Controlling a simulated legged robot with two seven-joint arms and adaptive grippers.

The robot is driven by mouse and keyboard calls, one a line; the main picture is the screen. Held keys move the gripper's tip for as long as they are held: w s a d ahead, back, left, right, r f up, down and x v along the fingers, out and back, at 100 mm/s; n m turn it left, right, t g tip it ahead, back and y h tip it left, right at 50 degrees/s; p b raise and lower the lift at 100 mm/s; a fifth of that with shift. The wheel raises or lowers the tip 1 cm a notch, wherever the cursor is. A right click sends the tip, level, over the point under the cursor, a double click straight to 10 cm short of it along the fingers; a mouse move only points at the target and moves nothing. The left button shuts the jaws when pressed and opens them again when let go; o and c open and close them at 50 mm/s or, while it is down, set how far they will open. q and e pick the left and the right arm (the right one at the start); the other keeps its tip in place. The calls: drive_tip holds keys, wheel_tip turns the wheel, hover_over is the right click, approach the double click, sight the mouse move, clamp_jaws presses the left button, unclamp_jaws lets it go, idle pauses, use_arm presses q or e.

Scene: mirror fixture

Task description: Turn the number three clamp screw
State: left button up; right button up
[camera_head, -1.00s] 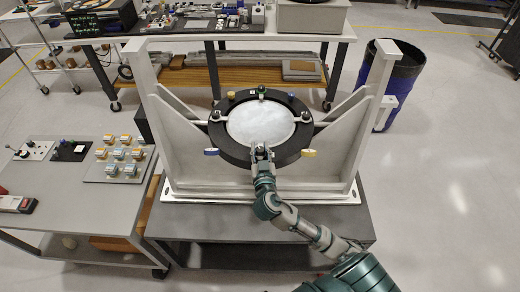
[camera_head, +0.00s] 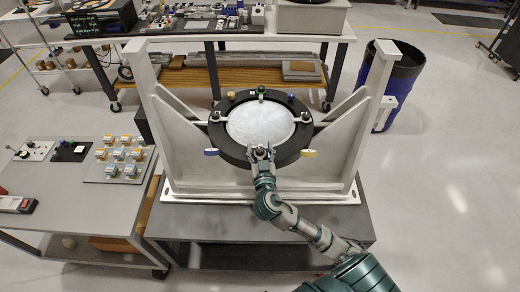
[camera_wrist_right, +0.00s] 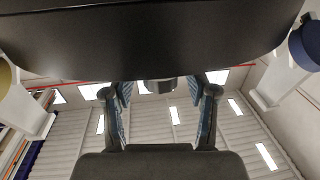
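The mirror fixture is a round pale mirror (camera_head: 260,124) in a black ring (camera_head: 219,136), held between two grey uprights. Coloured knobs sit around the ring: green (camera_head: 262,89) at the back, yellow (camera_head: 231,95) and blue (camera_head: 291,97) beside it, blue (camera_head: 211,152) and yellow (camera_head: 308,153) at the front. I cannot read which is number three. My right gripper (camera_head: 261,150) is at the ring's front edge. In the right wrist view its fingers (camera_wrist_right: 164,108) are apart, either side of a dark grey knob (camera_wrist_right: 158,86) under the ring, with gaps showing. My left gripper is out of view.
A side table at the left holds a tray of small boxes (camera_head: 104,171). A blue bin (camera_head: 401,80) stands at the right. The floor at right is clear.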

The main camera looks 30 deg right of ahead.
sight(261, 154)
drive_tip(key=shift+s+a+f, duration=0.2)
drive_tip(key=shift+s, duration=0.05)
drive_tip(key=v, duration=0.7)
drive_tip(key=shift+r, duration=0.1)
drive_tip(key=shift+w+d, duration=0.1)
